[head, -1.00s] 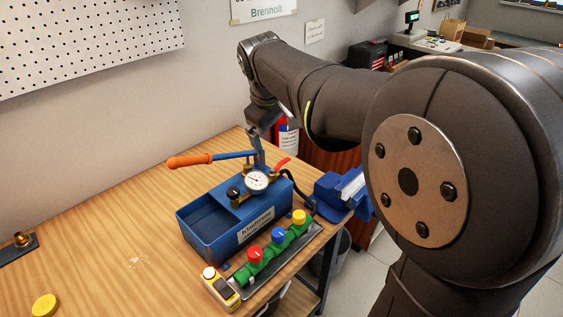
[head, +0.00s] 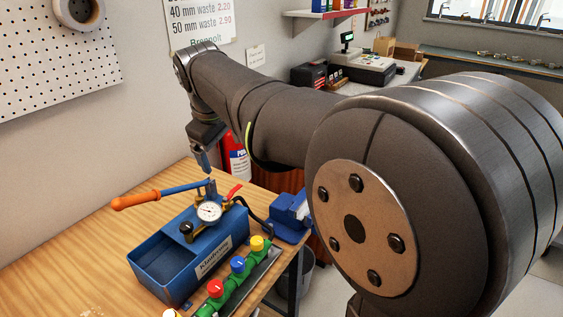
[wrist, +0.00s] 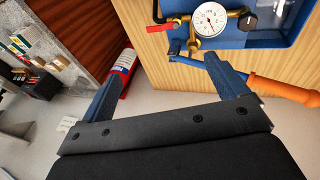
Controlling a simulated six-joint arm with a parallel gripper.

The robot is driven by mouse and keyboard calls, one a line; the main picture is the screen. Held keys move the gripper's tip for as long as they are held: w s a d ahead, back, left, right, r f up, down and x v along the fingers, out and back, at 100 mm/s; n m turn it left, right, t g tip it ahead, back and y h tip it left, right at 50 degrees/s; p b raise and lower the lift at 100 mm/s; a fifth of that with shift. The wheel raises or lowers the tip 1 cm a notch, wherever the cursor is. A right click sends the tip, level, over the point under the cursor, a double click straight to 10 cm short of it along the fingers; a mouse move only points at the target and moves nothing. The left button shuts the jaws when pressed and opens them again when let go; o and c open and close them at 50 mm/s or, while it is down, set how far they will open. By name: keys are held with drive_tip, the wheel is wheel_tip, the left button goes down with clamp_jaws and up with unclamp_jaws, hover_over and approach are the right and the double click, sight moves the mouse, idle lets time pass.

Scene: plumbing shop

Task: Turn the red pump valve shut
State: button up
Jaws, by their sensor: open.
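The blue test pump (head: 205,250) stands on the wooden bench, with a round gauge (head: 208,212) and an orange-gripped handle (head: 135,201). Its red valve lever (head: 234,191) sticks up behind the gauge, to the right. In the wrist view, the red lever (wrist: 166,24) lies left of the gauge (wrist: 210,19). My gripper (head: 203,165) points down above the pump's back end. In the wrist view, my gripper (wrist: 166,75) is open with nothing between its fingers. The red lever is beyond the fingertips, apart from them.
A green manifold with red (head: 215,288), blue (head: 237,264) and yellow (head: 257,243) knobs lies along the bench's right edge. A blue vise (head: 288,222) sits behind it. A fire extinguisher (head: 233,158) stands behind the bench. The bench left of the pump is clear.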

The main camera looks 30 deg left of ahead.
drive_tip(key=w+d+g+y, duration=0.2)
drive_tip(key=w+d+g, duration=0.1)
drive_tip(key=w, duration=0.2)
approach(232, 191)
drive_tip(key=shift+g, duration=0.3)
drive_tip(key=x, duration=0.7)
drive_tip(key=shift+w+f, duration=0.25)
drive_tip(key=shift+f, duration=0.05)
drive_tip(key=shift+c, duration=0.4)
drive_tip(key=c, duration=0.9)
drive_tip(key=shift+m, duration=0.3)
